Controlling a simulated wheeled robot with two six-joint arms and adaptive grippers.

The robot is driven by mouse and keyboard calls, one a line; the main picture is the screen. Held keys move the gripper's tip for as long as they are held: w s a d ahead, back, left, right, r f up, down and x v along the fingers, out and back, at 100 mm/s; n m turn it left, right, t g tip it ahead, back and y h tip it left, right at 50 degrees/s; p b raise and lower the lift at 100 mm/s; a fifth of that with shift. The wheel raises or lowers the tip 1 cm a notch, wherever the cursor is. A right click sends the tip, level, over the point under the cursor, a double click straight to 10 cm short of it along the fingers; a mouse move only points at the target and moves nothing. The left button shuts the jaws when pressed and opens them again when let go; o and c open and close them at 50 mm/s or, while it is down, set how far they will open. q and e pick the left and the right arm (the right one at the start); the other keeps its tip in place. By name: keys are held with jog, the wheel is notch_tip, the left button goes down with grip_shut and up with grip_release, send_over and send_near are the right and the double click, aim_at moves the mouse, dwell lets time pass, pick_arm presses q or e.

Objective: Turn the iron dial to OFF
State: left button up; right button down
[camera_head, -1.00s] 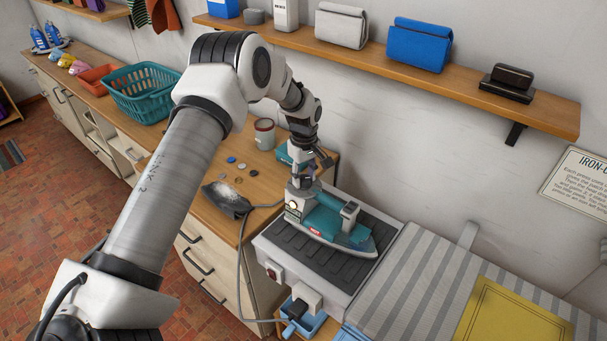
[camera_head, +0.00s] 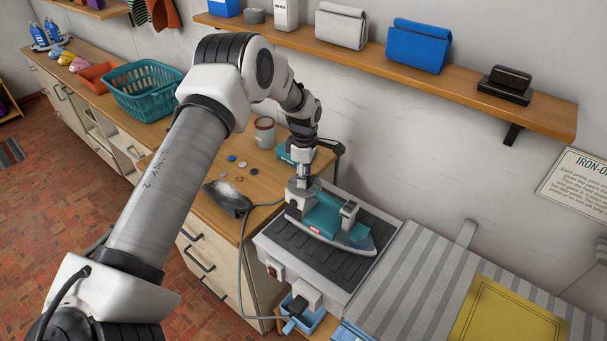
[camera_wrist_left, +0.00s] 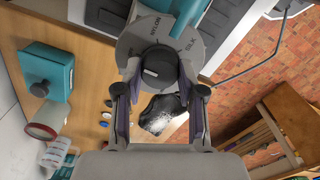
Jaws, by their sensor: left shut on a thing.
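The teal and white iron (camera_head: 325,222) sits on a ribbed dark rest at the left end of the ironing board. In the head view the gripper (camera_head: 302,183) hides the dial. I cannot read which setting the mark points to. My right gripper is not in view.
The striped ironing board (camera_head: 420,275) lies to the right with a yellow cloth (camera_head: 510,318). A shelf (camera_head: 400,60) runs along the wall above. A cord hangs by the rest.

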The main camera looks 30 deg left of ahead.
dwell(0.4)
pick_arm(q)
jog(key=o, duration=0.9)
jog(key=shift+o, duration=1.3)
jog(key=shift+d, duration=0.1)
jog(key=shift+w, duration=0.15)
notch_tip(320, 180, up, 12)
jog(key=shift+f, duration=0.1)
